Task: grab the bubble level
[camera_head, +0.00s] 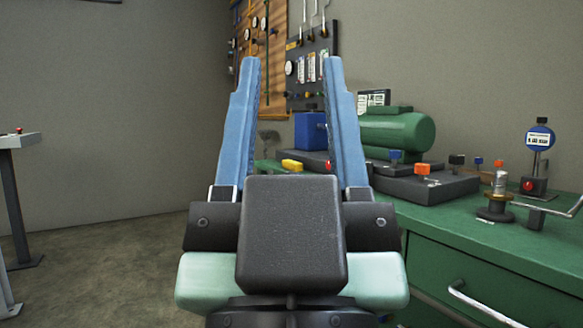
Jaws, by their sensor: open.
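My gripper (291,64) is in the middle of the camera_head view. Its two blue fingers point up in the picture, stand wide apart and have nothing between them. A small yellow block (292,165) shows in the gap between the fingers, farther off on the green workbench; it may be the bubble level, but it is too small to tell. The lower part of my gripper hides the bench in front of it. No other thing in view clearly looks like a bubble level.
The green workbench (450,228) fills the right side. On it are a green cylinder tank (397,131), a blue box (311,131), a dark block with knobs (425,185) and a round blue gauge (539,138). Tool boards hang behind.

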